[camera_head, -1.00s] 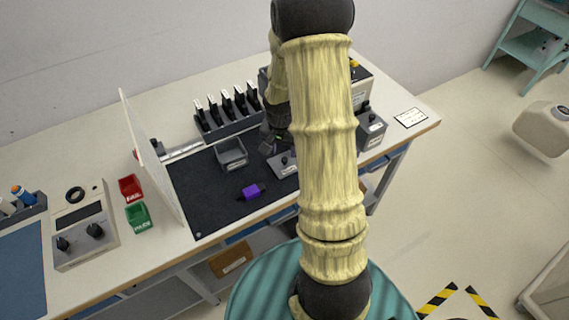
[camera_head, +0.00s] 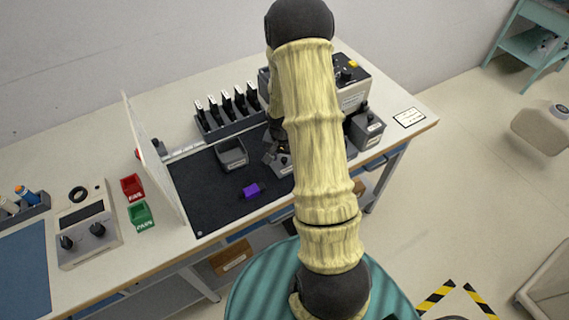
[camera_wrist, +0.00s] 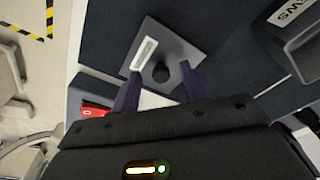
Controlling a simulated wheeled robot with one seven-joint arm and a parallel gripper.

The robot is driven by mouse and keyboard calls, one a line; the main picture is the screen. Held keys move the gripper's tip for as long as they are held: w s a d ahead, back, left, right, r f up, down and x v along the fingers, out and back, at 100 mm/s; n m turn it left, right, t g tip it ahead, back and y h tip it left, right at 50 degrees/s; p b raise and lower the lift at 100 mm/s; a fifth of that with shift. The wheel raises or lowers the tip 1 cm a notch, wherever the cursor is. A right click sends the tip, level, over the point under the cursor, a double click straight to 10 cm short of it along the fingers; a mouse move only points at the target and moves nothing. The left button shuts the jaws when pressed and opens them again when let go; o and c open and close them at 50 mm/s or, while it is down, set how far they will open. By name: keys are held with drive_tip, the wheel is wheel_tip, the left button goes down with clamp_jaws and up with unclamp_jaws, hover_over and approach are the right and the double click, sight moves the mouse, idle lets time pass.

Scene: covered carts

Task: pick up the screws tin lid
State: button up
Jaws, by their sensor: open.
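The screws tin lid is a flat grey plate (camera_wrist: 180,48) with a round black knob and a white label, lying on the dark mat in the wrist view. My gripper (camera_wrist: 160,82) is open, with its two dark fingers on either side of the knob; I cannot tell whether they touch it. In the head view my gripper (camera_head: 271,153) is low over the lid (camera_head: 285,171), which it and my arm partly hide. The open grey tin (camera_head: 232,155) stands to the left of the lid; its labelled edge (camera_wrist: 295,28) shows at upper right in the wrist view.
A purple object (camera_head: 252,190) lies on the dark mat (camera_head: 205,205) in front. A rack (camera_head: 230,122) of several black items stands behind. A lidded grey tin (camera_head: 366,130) stands right of my arm. An upright white panel (camera_head: 150,155) borders the mat's left side.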

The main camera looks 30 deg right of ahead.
sight(284, 159)
drive_tip(key=shift+w, duration=0.1)
drive_tip(key=shift+c, duration=0.3)
clamp_jaws()
wheel_tip(284, 159, up, 10)
drive_tip(key=b, duration=0.1)
idle(0.3)
idle(0.5)
